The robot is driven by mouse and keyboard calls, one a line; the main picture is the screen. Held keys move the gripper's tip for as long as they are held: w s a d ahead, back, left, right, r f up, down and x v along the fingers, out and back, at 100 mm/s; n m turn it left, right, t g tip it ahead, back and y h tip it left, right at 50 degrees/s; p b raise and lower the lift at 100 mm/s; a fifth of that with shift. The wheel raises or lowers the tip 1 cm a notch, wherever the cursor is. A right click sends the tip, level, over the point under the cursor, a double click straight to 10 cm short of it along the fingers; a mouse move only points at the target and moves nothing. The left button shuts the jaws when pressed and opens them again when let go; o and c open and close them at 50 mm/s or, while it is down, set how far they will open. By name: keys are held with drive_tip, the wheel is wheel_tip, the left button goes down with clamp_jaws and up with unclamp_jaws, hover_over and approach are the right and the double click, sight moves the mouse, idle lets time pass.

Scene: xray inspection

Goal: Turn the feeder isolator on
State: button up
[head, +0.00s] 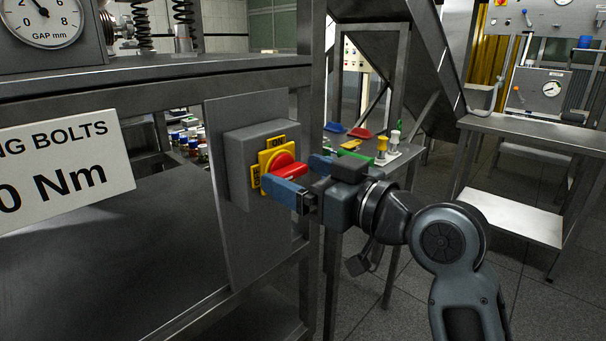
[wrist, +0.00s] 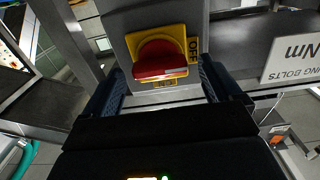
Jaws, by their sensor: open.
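The feeder isolator is a grey box (head: 236,150) on a grey upright panel. Its front has a yellow plate (head: 264,160) with a red rotary handle (head: 284,162). An ON label (head: 278,141) is at the top and an OFF label (head: 256,177) at the left. The handle looks roughly horizontal, in line with OFF. My gripper (head: 291,174) is open in front of the isolator, its blue fingers on either side of the handle. In the wrist view, which is upside down, the handle (wrist: 160,60) sits between the fingers with gaps; OFF (wrist: 194,49) is at right.
A sign (head: 64,170) about bolts and Nm hangs left of the isolator. A metal frame post (head: 310,80) stands just right of the panel. Behind my gripper is a bench with red, blue and yellow items (head: 360,133). A steel table (head: 540,130) stands farther right.

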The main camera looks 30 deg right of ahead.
drive_tip(key=shift+c, duration=0.4)
drive_tip(key=c, duration=1)
drive_tip(key=m+p, duration=0.3)
drive_tip(key=shift+r+m, duration=0.15)
drive_tip(key=shift+m, duration=0.25)
drive_tip(key=shift+o, duration=0.2)
drive_tip(key=m+p, duration=0.4)
drive_tip(key=shift+d+m, duration=0.15)
drive_tip(key=shift+m, duration=0.15)
drive_tip(key=m+p, duration=0.4)
drive_tip(key=m, duration=0.1)
drive_tip(key=shift+p, duration=0.3)
drive_tip(key=shift+f+m+p, duration=0.15)
drive_tip(key=shift+m+p, duration=0.6)
drive_tip(key=shift+m, duration=0.35)
drive_tip(key=shift+f+m+p, duration=0.15)
drive_tip(key=shift+m+p, duration=0.6)
drive_tip(key=shift+m, duration=0.35)
drive_tip(key=shift+f, duration=0.1)
